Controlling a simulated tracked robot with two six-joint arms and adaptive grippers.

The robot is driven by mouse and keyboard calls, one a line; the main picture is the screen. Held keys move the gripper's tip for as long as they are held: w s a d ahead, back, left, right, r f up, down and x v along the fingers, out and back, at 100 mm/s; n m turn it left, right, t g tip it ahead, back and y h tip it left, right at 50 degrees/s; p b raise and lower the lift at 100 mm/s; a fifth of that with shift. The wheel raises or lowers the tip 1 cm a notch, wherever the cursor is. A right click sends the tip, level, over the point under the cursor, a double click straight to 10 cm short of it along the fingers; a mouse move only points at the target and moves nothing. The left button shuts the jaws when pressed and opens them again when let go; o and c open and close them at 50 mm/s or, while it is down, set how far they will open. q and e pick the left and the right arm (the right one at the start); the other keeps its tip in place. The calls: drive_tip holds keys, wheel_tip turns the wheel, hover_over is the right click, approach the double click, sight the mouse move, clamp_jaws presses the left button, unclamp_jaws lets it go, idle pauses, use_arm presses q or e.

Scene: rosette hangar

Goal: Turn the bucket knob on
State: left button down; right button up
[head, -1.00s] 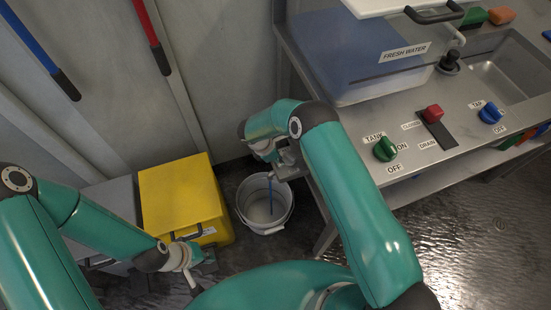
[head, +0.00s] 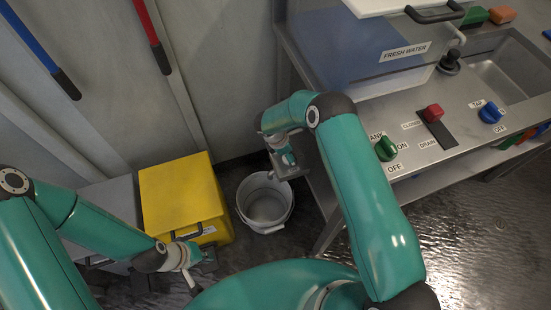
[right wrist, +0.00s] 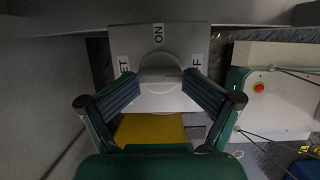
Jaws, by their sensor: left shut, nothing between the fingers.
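The bucket knob (right wrist: 160,62), pale and round, sits on a grey plate (right wrist: 190,42) in the right wrist view. The plate has an "ON" label at the top, a partly hidden label ending in "ET" on the left and a partly hidden "OFF" label on the right. My right gripper (right wrist: 160,78) is open, with one finger on each side of the knob; contact is not clear. The knob's turn position is unclear. In the head view my right gripper (head: 286,165) is above the white bucket (head: 265,207). My left gripper (head: 193,280) is shut and empty, low by the yellow box.
The yellow box (head: 180,190) stands left of the bucket. The steel counter (head: 450,165) at right carries a green tank knob (head: 386,149), a red drain slider (head: 433,113), a blue tap knob (head: 491,112) and the fresh water tank (head: 345,60).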

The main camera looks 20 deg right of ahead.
drive_tip(key=a, duration=0.1)
drive_tip(key=a+r, duration=0.1)
drive_tip(key=shift+s+a+r+p, duration=0.2)
drive_tip(key=shift+a+r+p, duration=0.1)
drive_tip(key=shift+a, duration=0.05)
drive_tip(key=shift+a+r, duration=0.2)
drive_tip(key=shift+r, duration=0.25)
drive_tip(key=shift+a+r+p, duration=0.35)
drive_tip(key=shift+r+p, duration=0.05)
drive_tip(key=shift+r, duration=0.15)
drive_tip(key=p+v, duration=0.5)
drive_tip(key=v, duration=0.9)
drive_tip(key=shift+s+a+r, duration=0.2)
drive_tip(key=shift+a+r, duration=0.05)
idle(0.3)
